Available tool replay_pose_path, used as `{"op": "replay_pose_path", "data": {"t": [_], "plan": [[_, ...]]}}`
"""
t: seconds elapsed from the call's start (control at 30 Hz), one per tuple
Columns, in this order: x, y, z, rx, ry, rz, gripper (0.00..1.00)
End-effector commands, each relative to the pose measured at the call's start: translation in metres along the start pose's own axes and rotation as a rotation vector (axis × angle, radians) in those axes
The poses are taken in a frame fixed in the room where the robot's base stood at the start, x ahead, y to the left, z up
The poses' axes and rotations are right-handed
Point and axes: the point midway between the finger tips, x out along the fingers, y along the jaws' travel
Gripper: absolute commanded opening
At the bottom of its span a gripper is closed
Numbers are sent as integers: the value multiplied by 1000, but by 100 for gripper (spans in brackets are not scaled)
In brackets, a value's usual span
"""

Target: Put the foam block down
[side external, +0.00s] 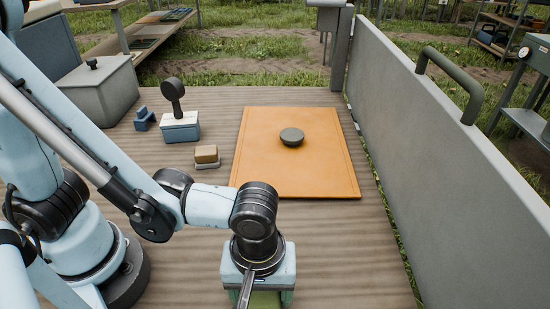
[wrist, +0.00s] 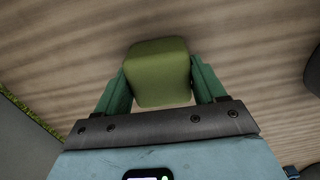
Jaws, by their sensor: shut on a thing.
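My gripper (wrist: 160,85) is shut on a green foam block, with one green finger at each side of it. The foam block (wrist: 158,72) is olive green with rounded edges and shows in the middle of the wrist view. Wood-grained boards show behind it; I cannot tell its height above them. In the side view my gripper (side external: 262,295) is at the bottom edge, in front of the orange board, and only a strip of the block (side external: 265,300) shows below it.
An orange board (side external: 255,165) holds a dark round knob (side external: 292,137). Left of it are a small tan block (side external: 206,154), a white-and-blue block with a dark paddle (side external: 180,127) and a blue piece (side external: 144,119). A tall grey panel (side external: 430,150) bounds the right. Boards (side external: 350,245) in front are clear.

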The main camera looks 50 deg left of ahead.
Motion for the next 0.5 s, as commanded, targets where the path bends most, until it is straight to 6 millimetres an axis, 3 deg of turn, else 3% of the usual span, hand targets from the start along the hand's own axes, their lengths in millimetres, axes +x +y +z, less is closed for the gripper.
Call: {"op": "replay_pose_path", "data": {"t": [0.3,0.33,0.47,0.5], "plan": [[3,0,0,0,0,0,40],[3,0,0,0,0,0,74],[3,0,0,0,0,0,94],[3,0,0,0,0,0,95]]}}
